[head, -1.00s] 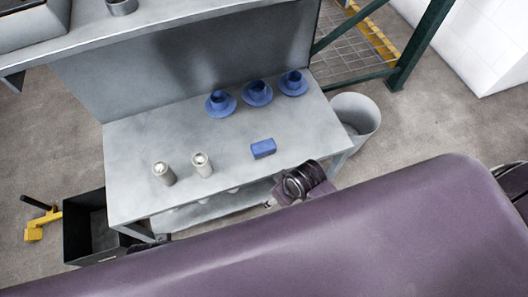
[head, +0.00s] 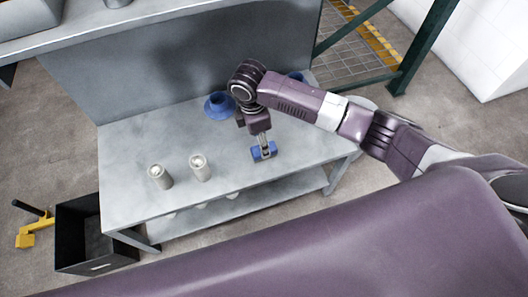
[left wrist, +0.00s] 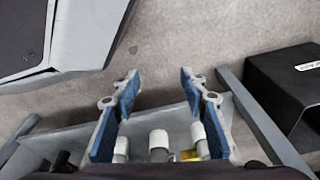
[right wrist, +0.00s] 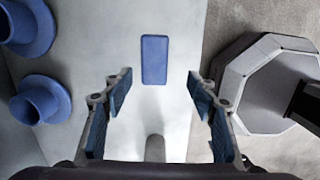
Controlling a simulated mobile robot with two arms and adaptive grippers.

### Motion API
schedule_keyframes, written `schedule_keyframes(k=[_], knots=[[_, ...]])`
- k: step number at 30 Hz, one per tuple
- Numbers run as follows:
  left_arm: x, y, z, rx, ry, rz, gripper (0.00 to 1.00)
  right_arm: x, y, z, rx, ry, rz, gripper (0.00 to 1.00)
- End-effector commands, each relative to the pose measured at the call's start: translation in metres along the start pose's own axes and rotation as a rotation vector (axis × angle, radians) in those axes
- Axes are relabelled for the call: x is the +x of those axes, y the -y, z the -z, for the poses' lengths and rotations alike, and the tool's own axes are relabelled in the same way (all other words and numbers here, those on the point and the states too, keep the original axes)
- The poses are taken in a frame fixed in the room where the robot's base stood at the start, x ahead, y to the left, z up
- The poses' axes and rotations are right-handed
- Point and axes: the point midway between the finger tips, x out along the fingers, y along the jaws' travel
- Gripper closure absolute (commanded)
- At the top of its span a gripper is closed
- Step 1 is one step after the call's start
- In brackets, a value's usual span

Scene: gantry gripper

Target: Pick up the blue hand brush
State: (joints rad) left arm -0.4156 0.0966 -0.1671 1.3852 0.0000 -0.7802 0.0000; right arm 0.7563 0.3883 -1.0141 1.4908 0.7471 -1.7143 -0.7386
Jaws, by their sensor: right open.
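The blue hand brush (head: 257,154) shows as a small blue block lying on the grey table near its right front. In the right wrist view the brush (right wrist: 154,60) lies beyond the fingertips, roughly centred between them. My right gripper (head: 264,145) points down over the brush and partly hides it in the head view. Its fingers (right wrist: 160,78) are spread in the right wrist view, with nothing held. My left gripper (left wrist: 160,75) has its fingers apart and empty; it is outside the head view.
Two pale canisters (head: 200,168) stand left of the brush on the table (head: 130,150). Blue cups on saucers (head: 217,112) stand at the back, partly hidden by my right arm. An upright panel (head: 170,70) rises behind. A black bin (head: 82,255) stands on the floor at left.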

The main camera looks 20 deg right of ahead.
Motion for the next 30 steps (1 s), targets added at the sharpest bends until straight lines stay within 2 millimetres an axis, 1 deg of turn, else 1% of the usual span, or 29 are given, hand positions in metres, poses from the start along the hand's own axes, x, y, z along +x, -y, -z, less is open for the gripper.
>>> schedule_keyframes(k=[1,4,9,11,14,18,22,25,30], knots=[[0.003,0.000,-0.001,0.000,-0.001,0.000,0.60,-0.001,-0.004,-0.005,-0.010,0.015,0.002,0.47],[0.002,0.000,0.002,0.000,-0.004,0.000,0.60,0.003,-0.005,-0.009,-0.020,0.024,0.007,0.47],[-0.007,0.001,0.013,-0.002,-0.012,0.001,0.60,0.021,-0.005,-0.009,-0.020,0.024,0.008,0.47],[-0.010,0.001,0.016,-0.002,-0.015,0.001,0.60,0.026,-0.005,-0.009,-0.020,0.024,0.007,0.47],[-0.017,0.002,0.023,-0.004,-0.021,0.002,0.60,0.035,-0.007,-0.008,-0.019,0.024,0.007,0.47],[-0.031,0.002,0.036,-0.006,-0.031,0.003,0.60,0.053,-0.009,-0.007,-0.019,0.023,0.006,0.47],[-0.044,0.003,0.045,-0.007,-0.038,0.004,0.60,0.068,-0.010,-0.007,-0.019,0.023,0.006,0.47],[-0.049,0.004,0.048,-0.008,-0.039,0.005,0.60,0.073,-0.010,-0.007,-0.019,0.023,0.005,0.47],[-0.052,0.004,0.049,-0.008,-0.040,0.005,0.60,0.074,-0.010,-0.008,-0.019,0.023,0.004,0.47]])
